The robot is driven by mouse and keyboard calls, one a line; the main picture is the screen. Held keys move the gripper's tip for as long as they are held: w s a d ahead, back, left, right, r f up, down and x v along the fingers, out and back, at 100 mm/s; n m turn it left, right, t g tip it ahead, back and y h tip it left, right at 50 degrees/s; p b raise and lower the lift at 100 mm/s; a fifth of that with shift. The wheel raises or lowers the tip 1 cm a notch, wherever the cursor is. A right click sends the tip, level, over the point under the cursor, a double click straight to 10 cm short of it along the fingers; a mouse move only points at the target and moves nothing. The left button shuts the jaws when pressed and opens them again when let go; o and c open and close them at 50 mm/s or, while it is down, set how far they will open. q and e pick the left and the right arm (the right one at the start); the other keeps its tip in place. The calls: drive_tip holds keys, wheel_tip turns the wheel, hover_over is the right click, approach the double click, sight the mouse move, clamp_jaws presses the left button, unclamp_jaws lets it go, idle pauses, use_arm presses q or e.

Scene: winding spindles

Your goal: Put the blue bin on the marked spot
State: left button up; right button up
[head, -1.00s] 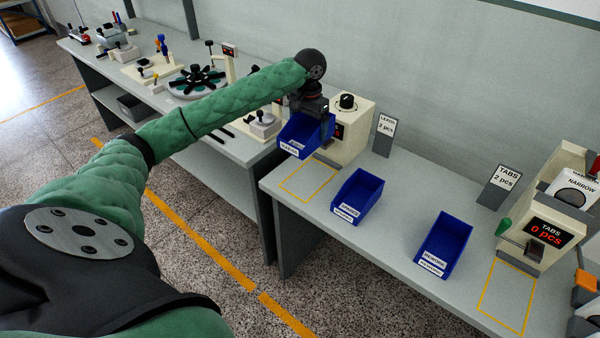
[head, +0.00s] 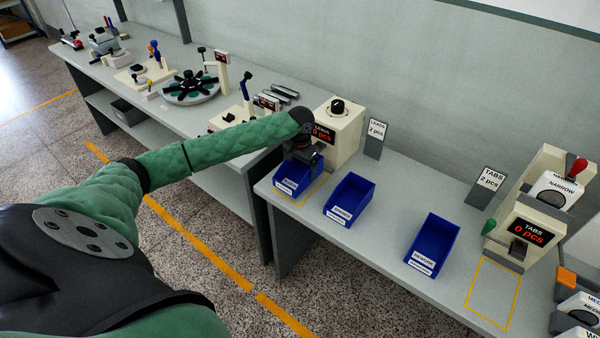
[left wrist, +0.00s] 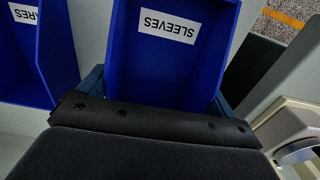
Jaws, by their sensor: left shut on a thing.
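The blue bin (head: 292,181) held by my left gripper (head: 302,158) is in front of the LEADS machine. It sits over the yellow outlined spot (head: 315,190), whose front and right lines show around it. I cannot tell whether its base touches the table. In the left wrist view this bin (left wrist: 165,70) fills the middle, with a label reading SLEEVES. My left gripper is shut on the bin's rear side. My right gripper is not in view. A second yellow outline (head: 468,301) lies empty in front of the TABS machine.
Another blue bin (head: 352,193) stands close to the right, and a third (head: 436,240) farther right. The LEADS machine (head: 343,128) is just behind the held bin. The TABS machine (head: 530,225) is at the right. A second bench (head: 215,185) stands to the left.

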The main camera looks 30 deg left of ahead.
sight(300, 176)
use_arm(q)
drive_tip(key=shift+f+p, duration=0.5)
drive_tip(key=shift+f, duration=1.3)
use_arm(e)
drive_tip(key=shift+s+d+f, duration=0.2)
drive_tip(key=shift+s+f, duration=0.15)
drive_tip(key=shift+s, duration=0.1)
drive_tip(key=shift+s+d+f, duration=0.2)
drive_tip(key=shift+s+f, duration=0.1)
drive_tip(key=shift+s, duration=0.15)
use_arm(q)
drive_tip(key=o, duration=0.7)
drive_tip(key=shift+f, duration=0.1)
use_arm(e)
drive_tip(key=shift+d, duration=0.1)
use_arm(q)
drive_tip(key=shift+r, duration=0.6)
drive_tip(key=shift+r+b, duration=1.8)
drive_tip(key=shift+r, duration=3.8)
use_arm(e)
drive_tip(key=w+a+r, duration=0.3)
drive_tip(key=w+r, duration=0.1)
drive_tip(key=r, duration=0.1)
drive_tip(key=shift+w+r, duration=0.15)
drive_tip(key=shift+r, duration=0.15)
